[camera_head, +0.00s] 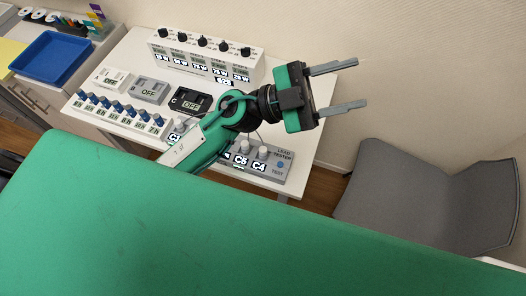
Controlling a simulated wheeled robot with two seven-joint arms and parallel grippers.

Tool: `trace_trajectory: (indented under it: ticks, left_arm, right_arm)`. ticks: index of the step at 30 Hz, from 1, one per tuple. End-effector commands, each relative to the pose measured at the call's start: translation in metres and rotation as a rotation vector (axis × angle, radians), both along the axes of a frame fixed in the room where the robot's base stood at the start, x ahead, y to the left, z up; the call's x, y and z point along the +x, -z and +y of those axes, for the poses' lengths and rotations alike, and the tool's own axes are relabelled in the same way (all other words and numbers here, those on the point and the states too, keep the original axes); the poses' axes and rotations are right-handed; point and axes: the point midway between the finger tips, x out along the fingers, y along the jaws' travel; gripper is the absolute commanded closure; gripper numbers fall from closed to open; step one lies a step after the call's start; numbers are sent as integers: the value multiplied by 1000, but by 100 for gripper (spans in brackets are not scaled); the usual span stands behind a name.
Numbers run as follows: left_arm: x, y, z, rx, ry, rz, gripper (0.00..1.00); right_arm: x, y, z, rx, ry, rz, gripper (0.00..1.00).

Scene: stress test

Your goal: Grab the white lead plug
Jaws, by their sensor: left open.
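A grey lead tester (279,174) lies at the front right of the white table, with labels C5 and C4 in view. Small pale plugs stand on it, one by C5 (244,146) and one by C4 (263,152). Another pale plug (180,124) shows at its left end. I cannot tell which is the white lead plug. My left arm crosses over the tester and hides its middle. My left gripper (361,82) is open and empty, pointing right, beyond the table's right side and apart from the plugs. My right gripper is not in view.
A white box with black knobs (205,55) stands at the table's back. Switch boxes marked A (111,79), B (150,90) and C (190,101) stand before it, near a row of blue knobs (119,109). A blue tray (50,57) is at left. A grey chair (430,195) stands right.

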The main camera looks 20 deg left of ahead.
Motion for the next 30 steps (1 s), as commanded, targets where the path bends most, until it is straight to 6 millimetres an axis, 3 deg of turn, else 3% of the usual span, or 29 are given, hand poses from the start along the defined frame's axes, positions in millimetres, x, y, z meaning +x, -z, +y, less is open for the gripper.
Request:
trace_trajectory:
  ticks: [3,5,10,14,18,24,30]
  left_arm:
    - [-30,25,-27,230,208,-84,52]
    - [-41,46,-34,366,296,-105,52]
    - [-53,113,-28,810,459,-104,52]
    - [-41,161,2,1187,479,-40,52]
    - [-15,195,52,1566,396,74,52]
    - [16,205,114,1916,203,236,52]
    - [26,207,137,2030,109,307,52]
  right_arm:
    - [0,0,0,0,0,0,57]
    - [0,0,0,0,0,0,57]
    - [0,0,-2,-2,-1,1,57]
    - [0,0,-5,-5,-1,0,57]
    - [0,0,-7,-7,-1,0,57]
    - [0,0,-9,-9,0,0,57]
    - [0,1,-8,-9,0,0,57]
